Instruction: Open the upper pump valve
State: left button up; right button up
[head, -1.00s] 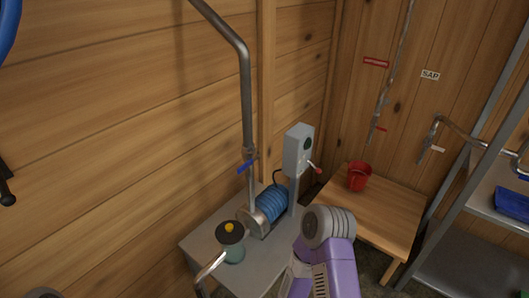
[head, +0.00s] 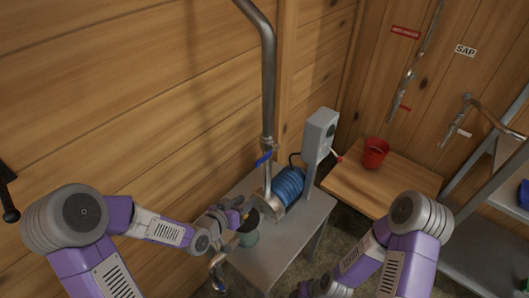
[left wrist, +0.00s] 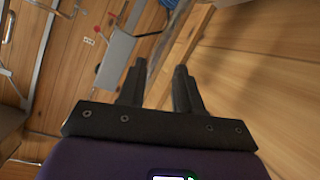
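The upper pump valve's blue handle (head: 263,158) sits on the vertical grey pipe (head: 268,95) above the pump, slanting across the pipe. My left gripper (head: 243,203) is below and left of the handle, apart from it, near the yellow-topped dark lid. In the left wrist view its two black fingers (left wrist: 158,82) stand apart with nothing clearly held. A blue part (left wrist: 170,3) shows at that view's top edge; I cannot tell whether it is the handle or the pump. My right arm reaches to the bottom edge of the head view, where its gripper's fingers cannot be made out.
A grey control box (head: 319,133) with a red-tipped lever stands behind. A red cup (head: 375,153) is on a wooden table (head: 395,190). The plank wall runs close behind the pipe.

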aim_at(263, 157)
pick_arm(q)
jog(key=r+m+t+h, duration=0.1)
jog(key=r, duration=0.3)
jog(key=r+m+t+h, duration=0.1)
jog(key=r+m, duration=0.1)
jog(key=r, duration=0.3)
jog(key=d+r+m+t+h, duration=0.1)
jog(key=r, duration=0.4)
jog(key=shift+w+d+m, duration=0.1)
jog(key=shift+w+m, duration=0.2)
jog(key=x, duration=0.7)
jog(key=shift+w+d+r, duration=0.15)
jog(key=shift+w+d, duration=0.05)
jog(key=shift+c, duration=0.5)
grip_shut()
